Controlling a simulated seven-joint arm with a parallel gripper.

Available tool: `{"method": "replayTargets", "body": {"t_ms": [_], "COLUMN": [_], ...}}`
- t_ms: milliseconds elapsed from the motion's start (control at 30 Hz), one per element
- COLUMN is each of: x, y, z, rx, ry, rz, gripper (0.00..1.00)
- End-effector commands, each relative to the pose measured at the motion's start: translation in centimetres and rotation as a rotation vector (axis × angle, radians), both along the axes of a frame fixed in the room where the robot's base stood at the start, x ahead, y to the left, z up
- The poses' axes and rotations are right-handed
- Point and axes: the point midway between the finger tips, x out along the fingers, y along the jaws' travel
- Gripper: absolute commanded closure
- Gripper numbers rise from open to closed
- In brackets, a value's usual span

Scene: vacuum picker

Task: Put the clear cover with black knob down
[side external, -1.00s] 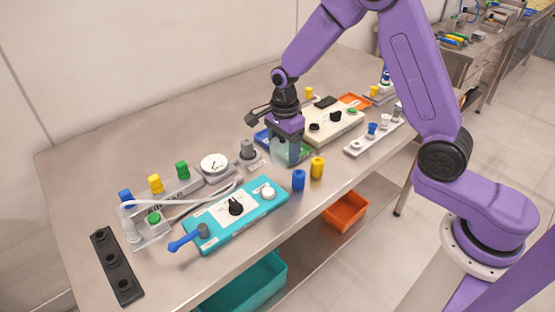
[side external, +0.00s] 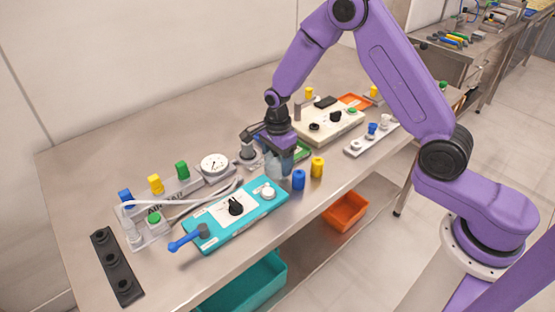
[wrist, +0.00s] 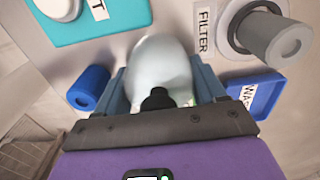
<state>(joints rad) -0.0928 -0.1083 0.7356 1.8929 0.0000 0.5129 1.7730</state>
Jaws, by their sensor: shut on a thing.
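The clear cover (wrist: 160,62) is a pale, see-through dome with a black knob (wrist: 157,99). My gripper (side external: 279,168) is shut on it, with one blue-grey finger on each side in the wrist view. In the side view the cover (side external: 272,166) is partly hidden by the fingers. It is over or close to bare table between the teal panel and the grey filter cylinder. I cannot tell whether its rim touches the table.
The teal panel (side external: 215,224) is left of the gripper. The filter cylinder (wrist: 275,38) and a blue tray (wrist: 258,96) are near the right finger. A blue cylinder (side external: 299,180) and yellow cylinder (side external: 317,167) stand to the right. A green part (side external: 304,150) shows behind.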

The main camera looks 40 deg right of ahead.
Motion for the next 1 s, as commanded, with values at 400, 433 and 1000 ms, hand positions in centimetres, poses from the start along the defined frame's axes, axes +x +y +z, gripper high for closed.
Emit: {"method": "replayTargets", "body": {"t_ms": [400,433,1000], "x": [0.0,0.0,0.1], "y": [0.0,0.0,0.0], "z": [-0.2,-0.1,8.4], "rx": [0.000,0.000,0.001], "ry": [0.000,0.000,-0.005], "rz": [0.000,0.000,0.000], "gripper": [0.05,0.05,0.05]}}
